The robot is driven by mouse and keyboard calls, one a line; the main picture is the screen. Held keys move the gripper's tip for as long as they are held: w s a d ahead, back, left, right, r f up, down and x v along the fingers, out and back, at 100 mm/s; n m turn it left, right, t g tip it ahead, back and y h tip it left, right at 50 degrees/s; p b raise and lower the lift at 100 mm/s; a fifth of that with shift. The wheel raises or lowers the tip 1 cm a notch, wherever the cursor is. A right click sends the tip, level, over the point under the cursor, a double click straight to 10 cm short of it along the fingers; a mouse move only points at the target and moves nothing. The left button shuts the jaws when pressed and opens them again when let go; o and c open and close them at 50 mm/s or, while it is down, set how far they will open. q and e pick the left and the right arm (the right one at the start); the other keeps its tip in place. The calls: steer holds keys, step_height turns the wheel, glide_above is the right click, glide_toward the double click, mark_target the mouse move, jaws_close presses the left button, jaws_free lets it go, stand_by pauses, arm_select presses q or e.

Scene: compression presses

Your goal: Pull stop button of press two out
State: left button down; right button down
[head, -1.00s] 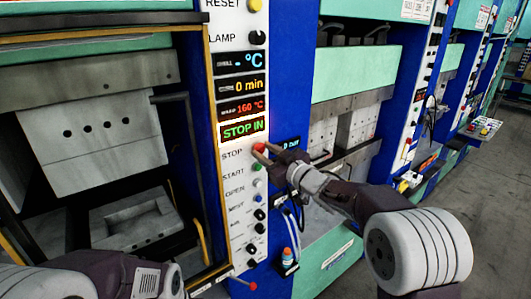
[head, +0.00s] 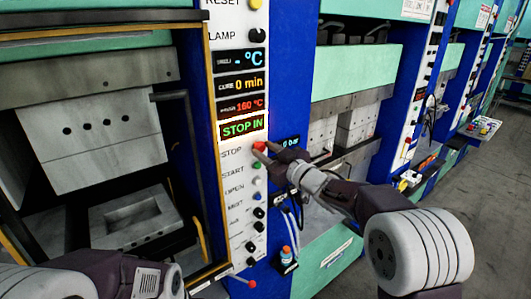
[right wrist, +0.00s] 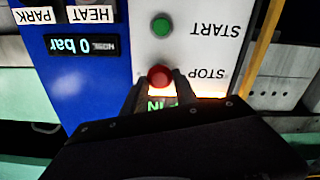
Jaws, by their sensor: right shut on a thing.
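The red stop button (head: 259,146) is on the white control panel (head: 226,192) of the near press, beside the word STOP. A display (head: 243,127) above it reads STOP IN in green. My right gripper (head: 264,152) reaches in from the right and is shut on the button. In the right wrist view the panel is upside down, and the red button (right wrist: 159,76) shows between the two fingertips (right wrist: 158,84). Part of my left arm shows at the bottom left of the head view; its fingers are out of the picture.
A green start button (head: 257,169) sits just below, with more buttons and knobs down the panel. A red-tipped lever (head: 252,285) sticks out at the bottom. The open press chamber (head: 130,215) is to the left. More presses stand to the right, beside clear grey floor (head: 490,210).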

steer(key=shift+v, duration=0.8)
steer(key=shift+w+r, duration=0.1)
steer(key=c, duration=0.9)
jaws_free()
steer(key=shift+w+a, duration=0.1)
steer(key=shift+a, duration=0.05)
steer(key=shift+c, duration=0.2)
arm_select(q)
steer(key=shift+s+d+r, duration=0.1)
steer(key=shift+s+d, duration=0.15)
steer(key=shift+s, duration=0.15)
steer(key=shift+d, duration=0.1)
steer(key=shift+f+b, duration=1.95)
steer(key=shift+f, duration=0.05)
arm_select(e)
steer(key=v, duration=0.9)
